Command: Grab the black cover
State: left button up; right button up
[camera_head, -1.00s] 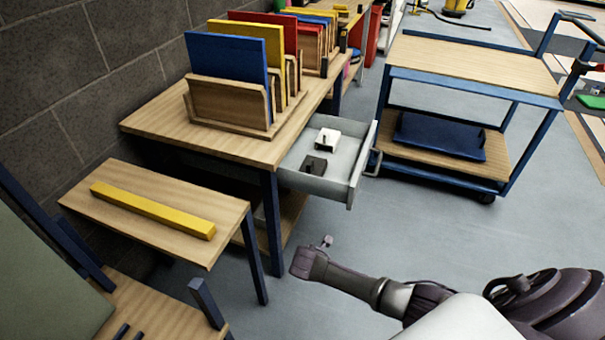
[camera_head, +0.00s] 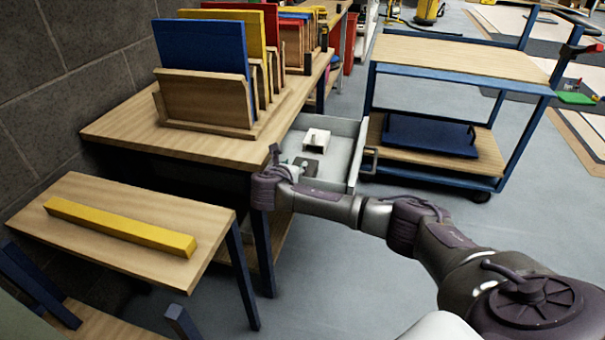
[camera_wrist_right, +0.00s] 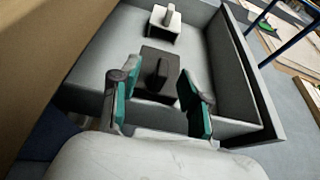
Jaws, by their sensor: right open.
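The black cover (camera_wrist_right: 150,82) is a dark square plate with a raised handle, lying in the open drawer (camera_wrist_right: 92,75). In the head view the black cover (camera_head: 311,168) is partly hidden behind my right gripper (camera_head: 283,163). A white cover (camera_wrist_right: 165,22) of similar shape lies farther back in the drawer, and it also shows in the head view (camera_head: 316,137). In the right wrist view my right gripper (camera_wrist_right: 160,108) is open and empty, its green-padded fingers either side of the black cover's near part in the picture. I cannot tell its height above the cover.
The drawer's walls stand close around the gripper. A wooden table (camera_head: 120,130) with upright coloured panels is above and left of the drawer. A lower bench with a yellow bar (camera_head: 120,227) stands in front. A blue cart (camera_head: 455,52) stands to the right, with clear floor before it.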

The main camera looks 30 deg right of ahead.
aim_at(301, 162)
jog(key=shift+w+d+f+b, duration=0.3)
jog(key=shift+d+f, duration=0.1)
jog(key=shift+d, duration=0.1)
jog(key=shift+w+d+f+b, duration=0.25)
jog(key=shift+d+f+b, duration=0.15)
jog(key=shift+d, duration=0.15)
jog(key=shift+w+d+f+b, duration=0.25)
jog(key=shift+d+f+b, duration=0.1)
jog(key=shift+d, duration=0.15)
jog(key=shift+x, duration=0.8)
pick_arm(q)
jog(key=shift+w+d+f+t, duration=0.25)
jog(key=shift+w+t, duration=0.1)
jog(key=shift+w, duration=0.3)
jog(key=shift+w+d+f+t, duration=0.1)
jog(key=shift+w+f+t, duration=0.2)
jog(key=shift+w, duration=0.3)
pick_arm(e)
jog(key=shift+r, duration=0.15)
grip_shut()
